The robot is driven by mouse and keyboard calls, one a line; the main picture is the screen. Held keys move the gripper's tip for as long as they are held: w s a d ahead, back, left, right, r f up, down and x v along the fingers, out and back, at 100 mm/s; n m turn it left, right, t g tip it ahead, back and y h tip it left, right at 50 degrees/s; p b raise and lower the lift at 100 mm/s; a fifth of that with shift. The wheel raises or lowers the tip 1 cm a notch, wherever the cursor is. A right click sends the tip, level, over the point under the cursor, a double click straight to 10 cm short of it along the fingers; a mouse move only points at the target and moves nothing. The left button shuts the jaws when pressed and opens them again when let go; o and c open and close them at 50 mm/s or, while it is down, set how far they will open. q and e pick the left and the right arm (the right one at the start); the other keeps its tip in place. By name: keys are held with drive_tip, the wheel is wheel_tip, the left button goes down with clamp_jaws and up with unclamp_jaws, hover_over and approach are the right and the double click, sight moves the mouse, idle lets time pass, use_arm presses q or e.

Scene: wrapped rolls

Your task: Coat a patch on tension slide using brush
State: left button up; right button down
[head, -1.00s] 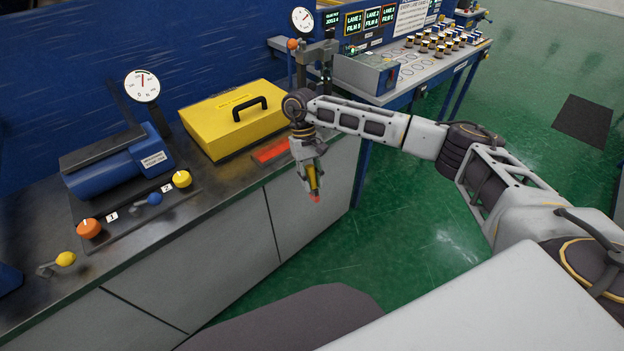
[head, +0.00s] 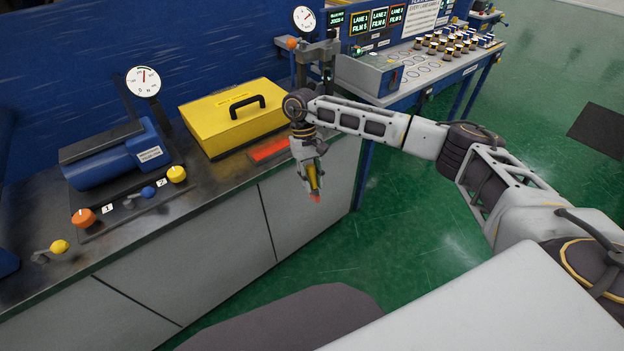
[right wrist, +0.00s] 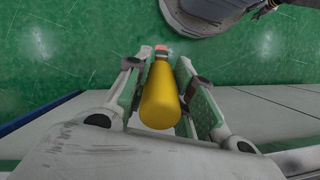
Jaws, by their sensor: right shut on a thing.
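My right gripper (head: 312,182) is shut on a brush with a yellow handle (right wrist: 161,97) and a reddish tip. It holds the brush tip down in front of the bench's front edge, over the floor. In the right wrist view the handle lies between the two fingers, its tip pointing away from the camera. No part is clearly labelled as the tension slide, so I cannot tell which it is. A blue cylinder unit (head: 115,160) with a dial stands on the bench at left. My left gripper is not in view.
A yellow case (head: 232,118) with a black handle and a red flat piece (head: 268,149) lie on the dark bench (head: 215,185). Orange (head: 83,217) and yellow knobs stand near its front. A second bench with several small cans is at the back. Green floor is open at right.

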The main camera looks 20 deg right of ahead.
drive_tip(key=shift+w+a+f, duration=0.1)
drive_tip(key=shift+a+f, duration=0.1)
drive_tip(key=shift+f, duration=0.15)
drive_tip(key=shift+f+b, duration=0.35)
drive_tip(key=shift+b, duration=0.25)
drive_tip(key=shift+f+b, duration=0.7)
drive_tip(key=shift+f, duration=0.05)
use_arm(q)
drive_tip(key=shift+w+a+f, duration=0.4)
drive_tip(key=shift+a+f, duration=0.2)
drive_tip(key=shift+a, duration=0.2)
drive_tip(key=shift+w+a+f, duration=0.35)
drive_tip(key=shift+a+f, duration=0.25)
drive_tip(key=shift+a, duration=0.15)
use_arm(e)
drive_tip(key=w+a+r+m+t+y, duration=0.1)
drive_tip(key=w+a+r+m+t, duration=0.2)
drive_tip(key=a+r+m, duration=0.3)
drive_tip(key=w+a+r+m+t+y, duration=0.2)
drive_tip(key=a+r+m, duration=0.5)
drive_tip(key=m, duration=1)
drive_tip(key=shift+w+a+r+t+y, duration=0.15)
drive_tip(key=shift+w+r+t+y, duration=0.15)
drive_tip(key=shift+w+r+t, duration=0.15)
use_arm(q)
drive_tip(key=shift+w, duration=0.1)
use_arm(e)
drive_tip(key=shift+w+a+r+m, duration=0.1)
drive_tip(key=shift+r+m, duration=0.05)
drive_tip(key=shift+m, duration=0.25)
